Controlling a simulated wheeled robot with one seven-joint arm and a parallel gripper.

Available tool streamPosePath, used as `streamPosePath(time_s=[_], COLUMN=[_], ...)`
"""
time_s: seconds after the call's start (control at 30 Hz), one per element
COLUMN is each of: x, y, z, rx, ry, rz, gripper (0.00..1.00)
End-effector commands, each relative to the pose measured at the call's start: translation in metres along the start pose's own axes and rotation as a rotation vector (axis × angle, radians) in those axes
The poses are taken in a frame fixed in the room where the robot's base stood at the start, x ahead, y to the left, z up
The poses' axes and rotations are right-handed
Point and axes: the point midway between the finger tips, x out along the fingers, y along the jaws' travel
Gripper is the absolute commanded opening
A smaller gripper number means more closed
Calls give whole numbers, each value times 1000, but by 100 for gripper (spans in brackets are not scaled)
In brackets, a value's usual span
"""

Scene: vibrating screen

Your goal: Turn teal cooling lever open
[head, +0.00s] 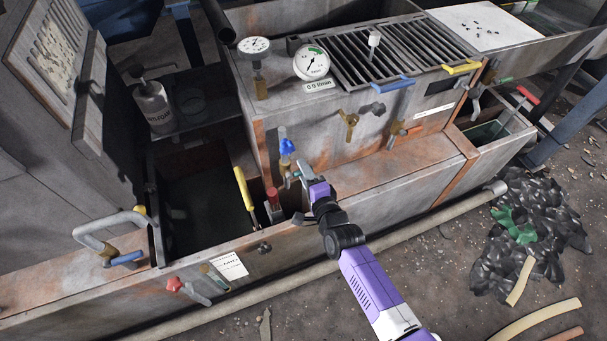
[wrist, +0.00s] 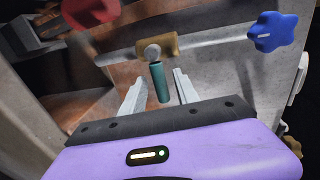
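The teal lever (wrist: 159,84) is a short handle hanging from a round pivot on a brass valve body (wrist: 160,47) in the wrist view. In the head view a small teal piece (head: 294,176) shows beside my gripper (head: 302,172), partly hidden by it. My gripper (wrist: 160,76) is open. In the wrist view its two pale fingers stand on either side of the teal handle, with a visible gap on each side. Whether the handle lies at the depth of the fingertips is hard to tell.
A blue knob (wrist: 272,32) is right of the lever, and a red knob (wrist: 90,8) is upper left. In the head view, a yellow handle (head: 244,188) stands left of the red knob (head: 272,194), beside a dark open tank (head: 198,208). A machine wall (head: 350,150) rises behind.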

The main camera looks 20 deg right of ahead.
Motion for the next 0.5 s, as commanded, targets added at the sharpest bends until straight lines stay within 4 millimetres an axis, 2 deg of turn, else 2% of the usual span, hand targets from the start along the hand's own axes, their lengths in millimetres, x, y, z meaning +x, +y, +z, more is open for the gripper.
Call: streamPosePath(time_s=[0.1,0.37,0.5], x=[6,7,7], y=[0,-1,-1], z=[0,0,0], rx=[0,-1,-1], ry=[1,0,0], rz=[-1,1,0], gripper=[37,37,13])
